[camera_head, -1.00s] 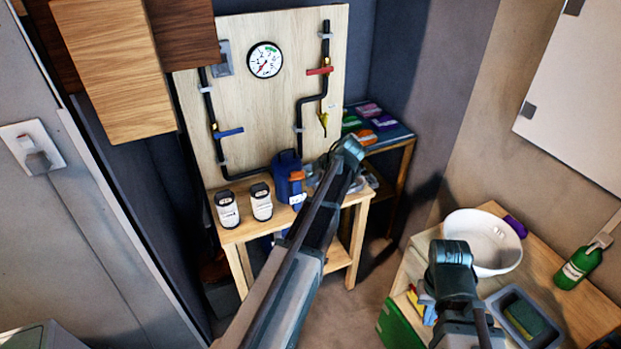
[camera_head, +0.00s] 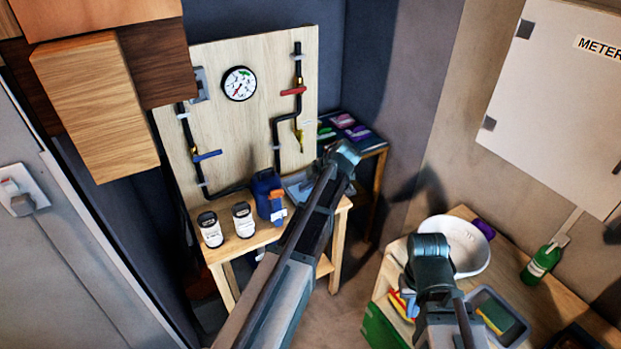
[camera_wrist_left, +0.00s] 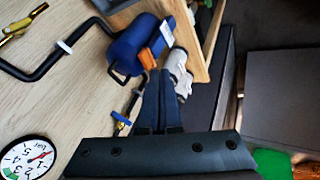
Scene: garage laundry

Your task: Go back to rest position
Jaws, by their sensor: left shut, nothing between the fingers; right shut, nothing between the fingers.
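My left arm (camera_head: 300,240) reaches in from the bottom of the head view towards the workbench; its gripper cannot be made out there. In the left wrist view my left gripper (camera_wrist_left: 159,75) is shut and empty, its dark fingers together. The blue jug (camera_wrist_left: 137,48) with an orange part shows just beyond the fingertips; I cannot tell whether they touch. The jug also stands on the bench in the head view (camera_head: 265,188). Part of my right arm (camera_head: 430,262) shows at the lower right, in front of the white bowl; its gripper is hidden or out of view.
Two white bottles (camera_head: 210,230) (camera_head: 243,220) stand on the small wooden bench (camera_head: 225,250) below the pipe board (camera_head: 255,130). At right, a counter (camera_head: 560,310) holds the white bowl (camera_head: 468,245), green bottle (camera_head: 541,263) and grey tray (camera_head: 497,316). Wooden cabinets (camera_head: 95,105) hang upper left.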

